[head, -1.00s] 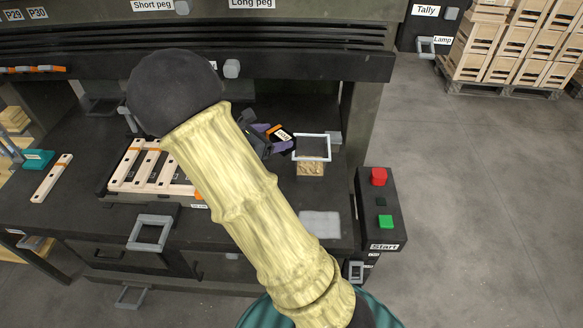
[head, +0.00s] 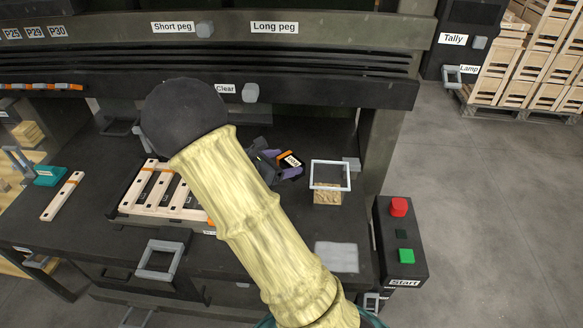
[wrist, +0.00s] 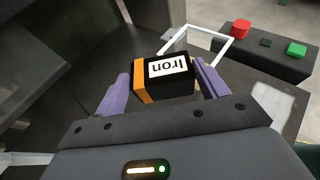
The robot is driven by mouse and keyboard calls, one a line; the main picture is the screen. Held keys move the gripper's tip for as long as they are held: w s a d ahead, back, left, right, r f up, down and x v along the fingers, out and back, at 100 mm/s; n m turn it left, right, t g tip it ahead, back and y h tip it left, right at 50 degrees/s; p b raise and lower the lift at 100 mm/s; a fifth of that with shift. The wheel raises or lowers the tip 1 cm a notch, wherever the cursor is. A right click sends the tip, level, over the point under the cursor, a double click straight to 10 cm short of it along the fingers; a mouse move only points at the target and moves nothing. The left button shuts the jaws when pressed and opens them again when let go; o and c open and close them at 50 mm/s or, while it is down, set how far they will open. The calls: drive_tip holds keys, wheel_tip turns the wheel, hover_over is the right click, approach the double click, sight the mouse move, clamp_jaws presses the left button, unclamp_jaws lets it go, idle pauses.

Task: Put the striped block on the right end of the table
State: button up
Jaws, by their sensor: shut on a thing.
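A black block with an orange band and a white "Iron" label (wrist: 168,78) sits between the purple fingers of my gripper (wrist: 164,88). It is the only banded block I see held. The gripper is shut on it, with one finger on each side. In the head view the block (head: 290,159) is above the dark table (head: 285,222), right of the slatted crate part and left of a pale square frame. Its height over the table is hard to judge. My arm hides part of the table's middle.
The pale frame (head: 331,176) stands by a wood-chip-textured block (head: 327,197). A light grey pad (head: 337,257) lies at the table's front right. The wooden crate part (head: 160,188) is on the left. A button box (head: 402,245) stands past the right edge.

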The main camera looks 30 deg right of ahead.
wheel_tip(320, 180, down, 11)
drive_tip(key=shift+r+b, duration=0.15)
drive_tip(key=shift+b, duration=0.15)
drive_tip(key=shift+d, duration=0.1)
drive_tip(key=shift+f, duration=2)
drive_tip(key=shift+f, duration=0.15)
drive_tip(key=o, duration=1.8)
drive_tip(key=shift+f, duration=0.1)
drive_tip(key=shift+c, duration=0.2)
drive_tip(key=shift+a+r, duration=0.2)
drive_tip(key=shift+r, duration=0.05)
drive_tip(key=v, duration=1.1)
drive_tip(key=shift+s+a+r, duration=0.15)
drive_tip(key=shift+a, duration=0.2)
